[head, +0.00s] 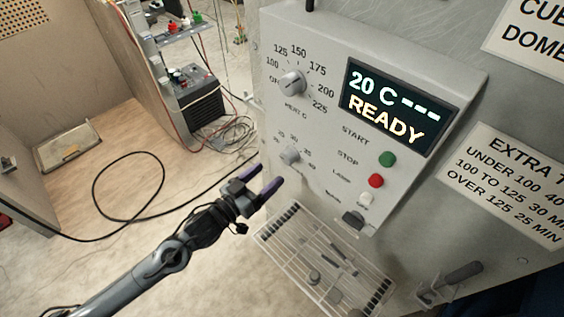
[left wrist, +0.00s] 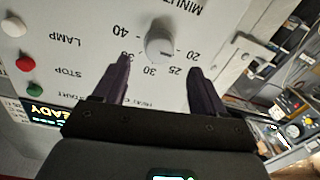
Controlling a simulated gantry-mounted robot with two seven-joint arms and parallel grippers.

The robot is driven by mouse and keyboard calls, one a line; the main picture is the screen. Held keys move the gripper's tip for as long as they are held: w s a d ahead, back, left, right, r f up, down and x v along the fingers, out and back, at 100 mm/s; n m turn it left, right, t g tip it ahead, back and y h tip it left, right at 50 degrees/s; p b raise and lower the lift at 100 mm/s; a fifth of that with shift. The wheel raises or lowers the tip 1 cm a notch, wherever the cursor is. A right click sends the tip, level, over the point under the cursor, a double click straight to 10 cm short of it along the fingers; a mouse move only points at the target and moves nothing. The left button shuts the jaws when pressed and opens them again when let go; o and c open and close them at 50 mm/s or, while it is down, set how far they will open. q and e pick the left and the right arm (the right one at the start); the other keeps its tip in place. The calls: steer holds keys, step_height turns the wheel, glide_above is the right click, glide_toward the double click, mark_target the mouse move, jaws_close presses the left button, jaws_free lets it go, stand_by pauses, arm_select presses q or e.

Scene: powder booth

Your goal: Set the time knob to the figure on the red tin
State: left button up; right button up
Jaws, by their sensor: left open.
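The time knob (head: 290,155) is a small grey knob on the panel, below the larger temperature knob (head: 292,83). The time knob also shows in the left wrist view (left wrist: 159,43), upside down, with figures 20 to 40 partly visible around it. Its setting is not clear. My left gripper (head: 265,179) is open and empty, its dark fingers pointing at the panel just left of and below the knob. In the left wrist view the fingers (left wrist: 159,68) straddle the knob's line but appear short of it. No red tin with a readable figure shows. My right gripper is out of view.
The display (head: 398,108) reads 20 C and READY. The green button (head: 387,159), red button (head: 376,181) and lamp switch (head: 366,199) sit right of the knob. A wire rack (head: 325,262) juts out below. Cables (head: 130,160) lie on the floor.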

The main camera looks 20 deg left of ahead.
mark_target(284, 160)
arm_select(q)
steer(key=shift+x, duration=3.45)
steer(key=c, duration=1.1)
steer(key=shift+o, duration=0.2)
steer(key=shift+m, duration=0.4)
steer(key=m+p, duration=0.1)
steer(key=m, duration=0.2)
steer(key=shift+m, duration=0.4)
steer(key=m, duration=0.3)
steer(key=shift+m, duration=0.6)
steer(key=shift+a, duration=0.1)
